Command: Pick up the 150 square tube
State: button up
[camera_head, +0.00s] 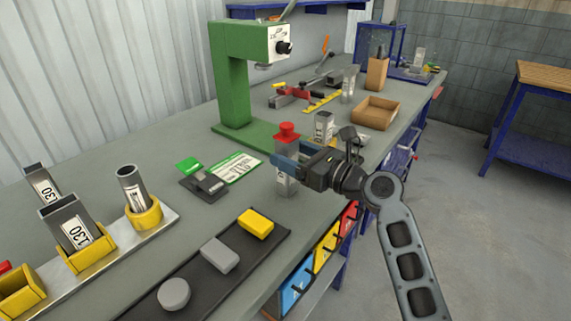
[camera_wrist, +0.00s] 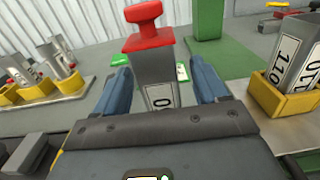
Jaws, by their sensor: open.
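A grey square tube (camera_head: 287,180) with a red knobbed cap (camera_head: 287,132) stands upright near the table's right edge. In the wrist view the tube (camera_wrist: 156,72) rises between my two blue fingers, its red cap (camera_wrist: 146,40) above them. Its label is mostly hidden; only a 0 and part of another character show, so I cannot read 150. My gripper (camera_head: 284,164) is open, with one finger on each side of the tube. The wrist view shows a gap beside each finger (camera_wrist: 163,80).
A tube marked 110 (camera_wrist: 287,62) stands in a yellow holder (camera_wrist: 262,97) close by on the right. A green press (camera_head: 232,85) stands behind. A black mat (camera_head: 190,275) with three blocks lies in front.

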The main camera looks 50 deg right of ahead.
aim_at(280, 150)
jog(key=w, duration=0.3)
jog(key=shift+w+a, duration=0.15)
jog(key=shift+w, duration=0.1)
jog(key=c, duration=1.2)
